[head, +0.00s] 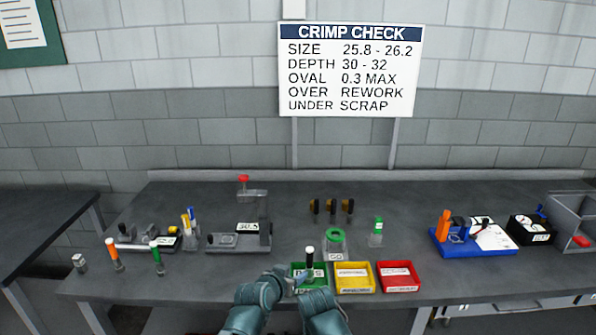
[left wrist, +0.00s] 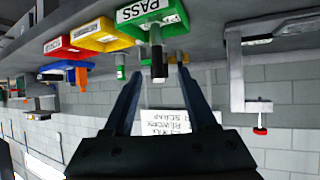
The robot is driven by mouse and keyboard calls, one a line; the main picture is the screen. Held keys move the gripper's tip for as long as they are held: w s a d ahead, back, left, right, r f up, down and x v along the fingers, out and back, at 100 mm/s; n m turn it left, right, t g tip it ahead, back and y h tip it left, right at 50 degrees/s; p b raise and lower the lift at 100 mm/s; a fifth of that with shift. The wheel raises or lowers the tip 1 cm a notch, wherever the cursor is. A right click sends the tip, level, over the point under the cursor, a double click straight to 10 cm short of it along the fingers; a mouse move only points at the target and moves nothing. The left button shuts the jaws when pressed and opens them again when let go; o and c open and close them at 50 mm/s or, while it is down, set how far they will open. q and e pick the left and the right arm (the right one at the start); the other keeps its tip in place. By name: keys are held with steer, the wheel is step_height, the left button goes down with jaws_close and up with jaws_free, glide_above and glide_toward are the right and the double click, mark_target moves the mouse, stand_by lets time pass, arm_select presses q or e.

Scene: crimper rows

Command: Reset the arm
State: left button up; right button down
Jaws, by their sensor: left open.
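My left gripper (head: 297,279) is at the front of the green bin at the table's front edge. In the left wrist view its two fingers (left wrist: 158,78) stand apart with nothing clamped between them. A crimped part with a black shaft and a pale top (head: 309,257) stands upright in the green PASS bin (head: 292,268). In the left wrist view, which is upside down, the part (left wrist: 157,62) appears between and beyond the fingers, and the PASS bin (left wrist: 130,14) is at the top. My right forearm shows at the bottom of the head view, but its gripper cannot be made out.
A yellow bin (head: 354,290) and a red bin (head: 399,288) stand right of the green one. A green ring gauge (head: 335,237) is behind. A press with a red knob (head: 243,179) stands left, a blue tray (head: 450,249) right. Table between is partly clear.

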arm_select(q)
steer(key=s+a+f+n+g+y, duration=0.4)
steer(key=s+a+f+g, duration=0.7)
steer(key=s+a, duration=0.4)
steer(key=s+d+m+y, duration=0.1)
steer(key=s+d+m, duration=0.2)
steer(key=d, duration=0.7)
steer(key=shift+s+d+r+g+y, duration=0.15)
steer(key=shift+s+d+g+y, duration=0.2)
steer(key=shift+s, duration=0.5)
